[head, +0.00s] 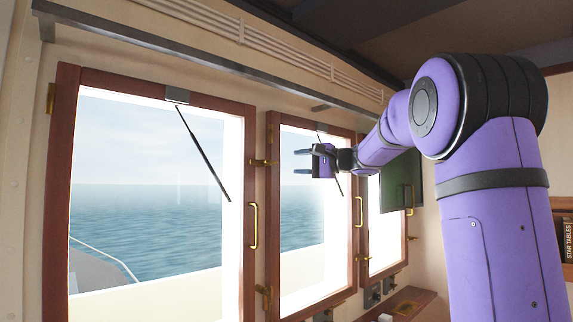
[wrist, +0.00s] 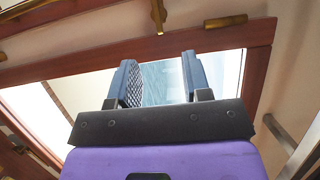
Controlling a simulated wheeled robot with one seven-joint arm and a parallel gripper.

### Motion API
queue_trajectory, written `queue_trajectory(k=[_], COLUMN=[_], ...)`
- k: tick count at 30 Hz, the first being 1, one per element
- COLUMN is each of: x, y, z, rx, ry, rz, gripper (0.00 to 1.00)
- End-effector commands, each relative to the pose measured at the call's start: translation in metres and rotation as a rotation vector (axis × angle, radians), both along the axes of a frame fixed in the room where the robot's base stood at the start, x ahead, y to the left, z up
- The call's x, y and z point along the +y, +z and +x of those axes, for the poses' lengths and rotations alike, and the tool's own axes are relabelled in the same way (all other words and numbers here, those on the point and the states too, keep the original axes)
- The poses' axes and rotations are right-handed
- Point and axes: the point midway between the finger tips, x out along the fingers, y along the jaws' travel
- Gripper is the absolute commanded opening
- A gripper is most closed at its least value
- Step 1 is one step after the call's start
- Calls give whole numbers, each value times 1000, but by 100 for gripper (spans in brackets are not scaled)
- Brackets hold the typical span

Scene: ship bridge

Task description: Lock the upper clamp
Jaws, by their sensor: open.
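The upper clamp (head: 262,162) is a small brass lever on the post between the nearest and the middle window. It looks about level in the head view; I cannot tell whether it is locked. It appears to be the brass piece at the top of the wrist view (wrist: 158,15), beyond the fingertips. My gripper (head: 301,163) is open and empty, its fingers pointing left at about clamp height, to the clamp's right and apart from it. Its two dark fingers (wrist: 161,80) show spread in the wrist view, with window behind. A lower brass clamp (head: 263,291) sits further down the post.
A brass handle (head: 253,226) stands on the nearest window's red-brown frame (head: 62,190). A brass hinge (wrist: 225,21) lies beside the clamp. A wiper (head: 203,153) crosses the nearest pane. A dark rail (head: 190,50) runs above the windows. A dark screen (head: 398,186) hangs at right.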

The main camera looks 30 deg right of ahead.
Motion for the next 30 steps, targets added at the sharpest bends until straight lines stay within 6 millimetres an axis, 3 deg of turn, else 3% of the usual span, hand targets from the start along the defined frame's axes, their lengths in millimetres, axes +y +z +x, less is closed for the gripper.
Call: queue_trajectory(k=[7, 25, 28, 30], x=[-14, -14, -5, 13], y=[0, 0, -4, -11], z=[-21, -22, -26, -34], rx=[0, 1, 16, 48], ry=[-1, 1, 11, 32], rz=[0, -1, -17, -55], gripper=[44, 44, 44, 44])
